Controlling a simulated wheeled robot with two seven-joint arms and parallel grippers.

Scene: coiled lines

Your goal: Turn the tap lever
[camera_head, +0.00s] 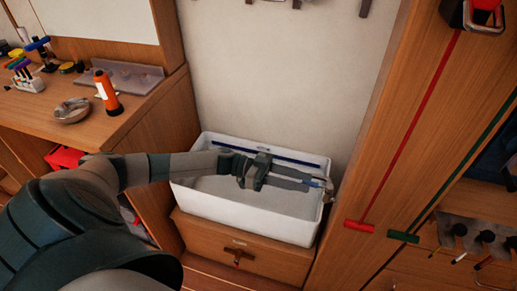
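A white rectangular basin (252,218) stands on a wooden drawer unit against the wall. A small grey metal fitting, which looks like the tap (328,193), is at the basin's right end. Its lever is too small to make out clearly. My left arm reaches in from the left across the basin. My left gripper (313,183) points right, with its fingertips close to the tap. I cannot tell whether the fingers touch it or how far apart they are. A small blue patch shows by the fingertips. My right gripper is not in view.
A wooden bench at left holds an orange-and-black tool (106,91), a coiled grey line (72,110) and several small tools. A tall wooden panel (400,110) with red and green lines rises right of the basin. Hooks (460,231) show at lower right.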

